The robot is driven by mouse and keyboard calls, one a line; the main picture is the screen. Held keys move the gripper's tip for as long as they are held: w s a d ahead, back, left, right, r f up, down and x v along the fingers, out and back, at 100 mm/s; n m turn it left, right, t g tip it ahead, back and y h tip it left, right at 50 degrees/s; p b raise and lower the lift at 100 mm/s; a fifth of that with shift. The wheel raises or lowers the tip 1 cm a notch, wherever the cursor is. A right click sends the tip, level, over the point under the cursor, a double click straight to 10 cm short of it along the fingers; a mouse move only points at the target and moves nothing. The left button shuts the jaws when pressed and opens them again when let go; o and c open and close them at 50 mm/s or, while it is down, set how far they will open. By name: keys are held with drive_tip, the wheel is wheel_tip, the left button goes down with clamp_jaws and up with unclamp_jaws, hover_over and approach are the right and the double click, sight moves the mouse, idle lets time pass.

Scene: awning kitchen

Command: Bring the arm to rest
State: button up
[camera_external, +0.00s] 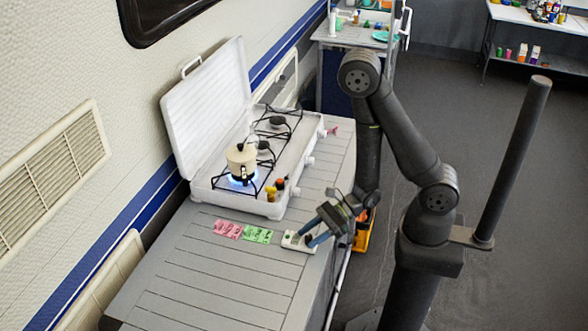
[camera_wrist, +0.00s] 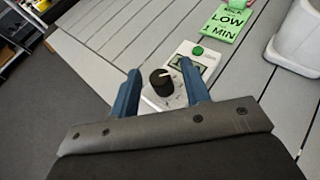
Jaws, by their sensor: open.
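My gripper (camera_external: 322,229) is low over the right edge of the grey slatted table (camera_external: 185,288). Its two blue fingers are open, and it also shows in the wrist view (camera_wrist: 160,88). A white timer-like device with a black knob (camera_wrist: 165,84) and a green button lies on the table. In the wrist view the knob shows between the fingertips; I cannot tell whether they touch it. The same white device (camera_external: 294,241) is partly covered by the fingers in the external view. My arm (camera_external: 412,150) is bent, reaching down from its column.
A white camping stove (camera_external: 240,205) with its lid up stands behind, a cream pot (camera_external: 241,158) over a lit blue flame. Pink notes (camera_external: 226,228) and green notes (camera_external: 257,234) lie left of the device. Small bottles (camera_external: 275,188) stand on the stove's front. The dark floor (camera_external: 500,230) at right is mostly clear.

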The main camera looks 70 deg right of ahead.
drive_tip(key=v, duration=0.6)
drive_tip(key=shift+s+d+r, duration=0.15)
drive_tip(key=shift+s+d, duration=0.05)
drive_tip(key=shift+d, duration=0.05)
drive_tip(key=x, duration=0.8)
drive_tip(key=shift+s, duration=0.1)
drive_tip(key=shift+d+r+n+g+y, duration=0.1)
drive_tip(key=shift+n+g+y, duration=0.3)
drive_tip(key=shift+n, duration=0.1)
drive_tip(key=shift+n+g+y, duration=1.1)
drive_tip(key=shift+n+g, duration=0.9)
drive_tip(key=shift+n+g+y, duration=0.4)
drive_tip(key=shift+n+g, duration=1.5)
drive_tip(key=shift+g, duration=0.4)
drive_tip(key=shift+d+r, duration=0.1)
drive_tip(key=shift+d, duration=0.25)
drive_tip(key=shift+v, duration=4.35)
